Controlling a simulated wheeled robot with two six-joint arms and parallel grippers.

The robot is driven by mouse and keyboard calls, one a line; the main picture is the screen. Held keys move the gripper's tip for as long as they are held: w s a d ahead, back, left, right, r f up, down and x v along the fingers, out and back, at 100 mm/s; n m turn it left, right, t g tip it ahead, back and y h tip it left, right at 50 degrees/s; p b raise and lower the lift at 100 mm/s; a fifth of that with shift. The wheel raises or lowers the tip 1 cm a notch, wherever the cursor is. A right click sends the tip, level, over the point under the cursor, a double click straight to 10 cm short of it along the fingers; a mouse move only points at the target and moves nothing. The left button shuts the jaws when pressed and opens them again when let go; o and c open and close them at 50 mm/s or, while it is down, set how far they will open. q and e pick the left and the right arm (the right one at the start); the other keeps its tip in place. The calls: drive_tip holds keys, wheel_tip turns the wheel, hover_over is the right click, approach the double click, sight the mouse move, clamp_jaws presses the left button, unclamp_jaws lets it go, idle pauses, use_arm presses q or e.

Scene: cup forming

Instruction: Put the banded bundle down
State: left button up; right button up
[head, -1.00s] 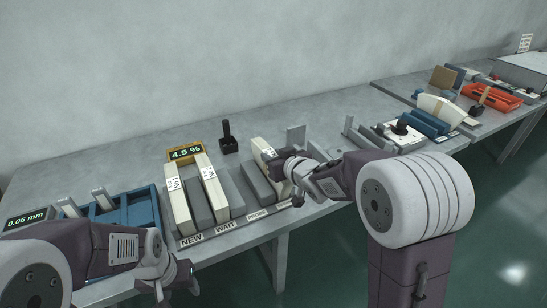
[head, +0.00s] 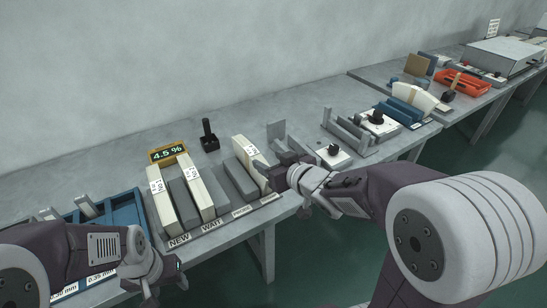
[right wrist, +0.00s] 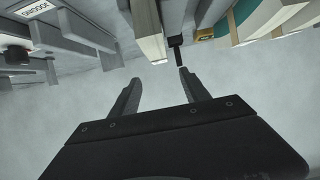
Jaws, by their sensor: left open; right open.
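A pale paper bundle (head: 243,150) with a printed label stands on edge in the right part of the slotted rack, beside grey dividers. I cannot make out its band clearly. My right gripper (head: 262,166) is open at the bundle's right side and partly covers it in the head view. In the right wrist view, the open, empty fingers (right wrist: 160,80) point at a pale block (right wrist: 149,38), likely this bundle, with nothing between them. My left gripper (head: 166,280) is low at the front left, away from the bundle; it is open.
Other pale bundles stand in the NEW (head: 160,208) and WAIT (head: 199,188) slots. A 4.5 % display (head: 168,153) and a black stamp-like tool (head: 209,137) are behind. A blue tray (head: 122,215) is left. Fixtures (head: 335,157) and a far table with an orange tray (head: 460,82) lie right.

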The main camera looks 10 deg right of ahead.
drive_tip(key=shift+v, duration=0.9)
drive_tip(key=s+d+f+m+g+h, duration=0.2)
drive_tip(key=s+d+f+g, duration=0.15)
drive_tip(key=f, duration=0.35)
drive_tip(key=s+d+f+m+g+h, duration=0.1)
drive_tip(key=s+d+f+g+h, duration=0.15)
drive_tip(key=s+f+g, duration=0.35)
drive_tip(key=s+a+f+g, duration=0.1)
drive_tip(key=s+f, duration=0.3)
drive_tip(key=s, duration=0.4)
drive_tip(key=shift+m+g, duration=0.4)
drive_tip(key=shift+g, duration=0.25)
drive_tip(key=shift+s+f+y, duration=0.15)
drive_tip(key=shift+f+y, duration=0.05)
drive_tip(key=shift+y, duration=0.05)
